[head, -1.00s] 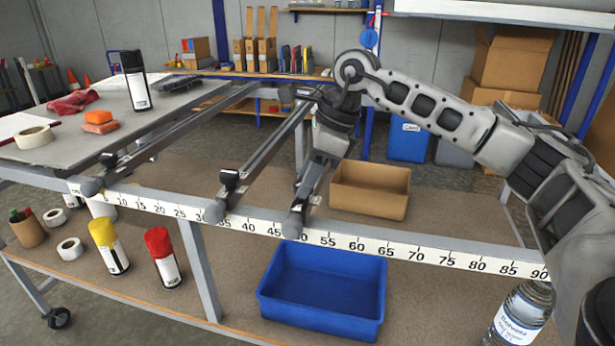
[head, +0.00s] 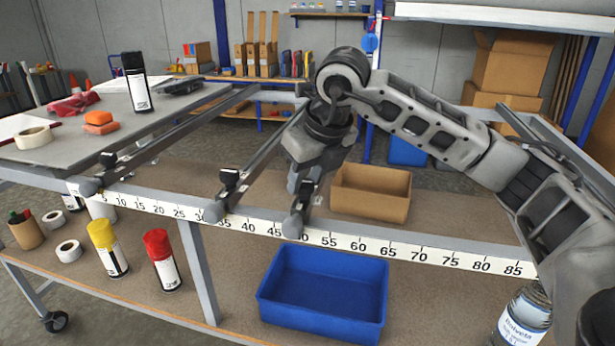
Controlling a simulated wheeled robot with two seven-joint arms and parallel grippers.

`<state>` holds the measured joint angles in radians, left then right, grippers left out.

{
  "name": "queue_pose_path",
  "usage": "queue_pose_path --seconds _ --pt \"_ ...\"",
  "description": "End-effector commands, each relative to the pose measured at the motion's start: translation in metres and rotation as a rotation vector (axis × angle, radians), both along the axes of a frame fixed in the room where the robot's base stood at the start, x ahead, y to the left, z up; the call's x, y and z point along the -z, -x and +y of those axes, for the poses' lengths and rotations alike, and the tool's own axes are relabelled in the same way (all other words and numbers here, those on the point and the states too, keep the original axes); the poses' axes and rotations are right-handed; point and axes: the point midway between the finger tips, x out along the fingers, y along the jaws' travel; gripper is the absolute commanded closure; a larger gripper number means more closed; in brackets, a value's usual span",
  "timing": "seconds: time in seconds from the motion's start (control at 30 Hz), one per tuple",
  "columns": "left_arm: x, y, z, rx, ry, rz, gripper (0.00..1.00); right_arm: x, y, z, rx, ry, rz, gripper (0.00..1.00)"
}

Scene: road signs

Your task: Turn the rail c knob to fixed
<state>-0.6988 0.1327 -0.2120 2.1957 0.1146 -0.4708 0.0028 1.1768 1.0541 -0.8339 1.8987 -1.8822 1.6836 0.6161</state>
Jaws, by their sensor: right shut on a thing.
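Three dark rails run from front to back over the frame: a left rail (head: 172,138), a middle rail (head: 262,158) and a right rail whose front end (head: 293,226) sits near 48 on the scale (head: 345,240). I take the rightmost as rail c; no letters are readable. My right gripper (head: 304,188) points down at the front of this rail and is shut on its black knob, mostly hidden by the fingers. The knob's setting cannot be read. The middle rail's black knob (head: 229,178) and the left rail's knob (head: 108,160) stand free. My left gripper is not in view.
The lower shelf holds a blue bin (head: 322,292), a cardboard box (head: 370,192), yellow and red cans, and a bottle (head: 524,318).

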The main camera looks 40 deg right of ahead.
Motion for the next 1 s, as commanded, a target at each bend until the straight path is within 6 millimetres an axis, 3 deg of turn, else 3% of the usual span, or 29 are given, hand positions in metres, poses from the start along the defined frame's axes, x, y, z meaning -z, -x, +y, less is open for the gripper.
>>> queue_pose_path --seconds 0.4,0.9,0.93,1.0 --pt "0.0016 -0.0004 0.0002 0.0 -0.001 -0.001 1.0 -0.001 -0.0003 0.0015 0.157 -0.001 -0.002 0.89" --pt "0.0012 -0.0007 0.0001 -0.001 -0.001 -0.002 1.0 -0.001 -0.0003 0.0012 0.173 -0.001 -0.002 0.89" --pt "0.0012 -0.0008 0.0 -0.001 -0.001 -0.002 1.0 -0.001 -0.0003 0.0012 0.173 -0.001 -0.002 0.58" --pt "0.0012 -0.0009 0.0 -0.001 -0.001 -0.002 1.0 -0.0009 -0.0003 0.0012 0.172 -0.001 -0.002 0.45"
